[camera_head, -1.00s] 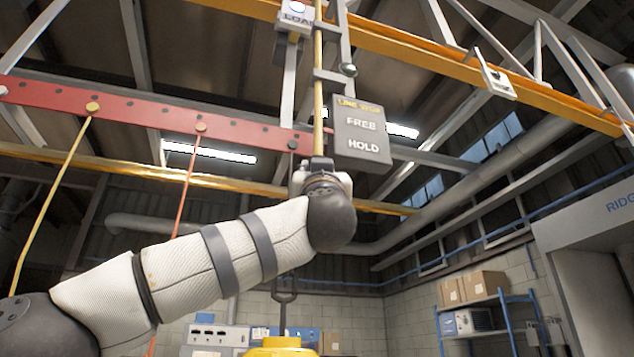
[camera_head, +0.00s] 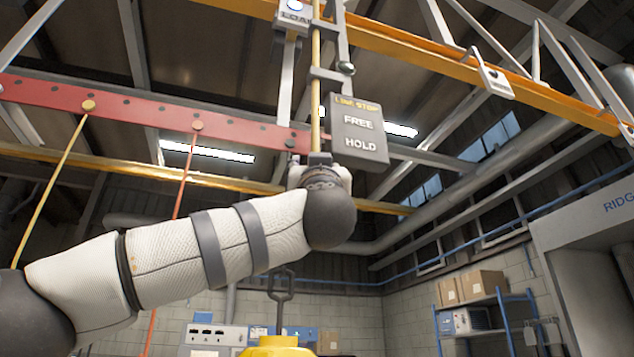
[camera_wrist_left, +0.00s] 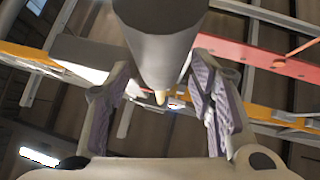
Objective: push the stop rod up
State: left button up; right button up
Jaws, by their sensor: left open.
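The stop rod (camera_head: 316,90) is a thin yellow upright bar running through grey brackets, beside the grey LINE STOP plate (camera_head: 360,132) marked FREE and HOLD. My left gripper (camera_head: 318,160) is at the rod's lower end, just left of the plate's bottom, pointing up. Its fingers are mostly hidden behind my wrist. In the left wrist view, the open left gripper (camera_wrist_left: 160,85) has its purple-padded fingers on either side of a thick grey cylinder (camera_wrist_left: 165,50). A small yellow tip shows beyond it. Whether the gripper touches the cylinder cannot be told. My right gripper is not in view.
A red perforated beam (camera_head: 140,110) with hanging cords crosses behind my left arm. An orange rail (camera_head: 440,60) runs overhead. Shelving with boxes (camera_head: 474,285) is at the right rear.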

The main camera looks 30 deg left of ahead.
pick_arm(q)
jog(key=v, duration=1)
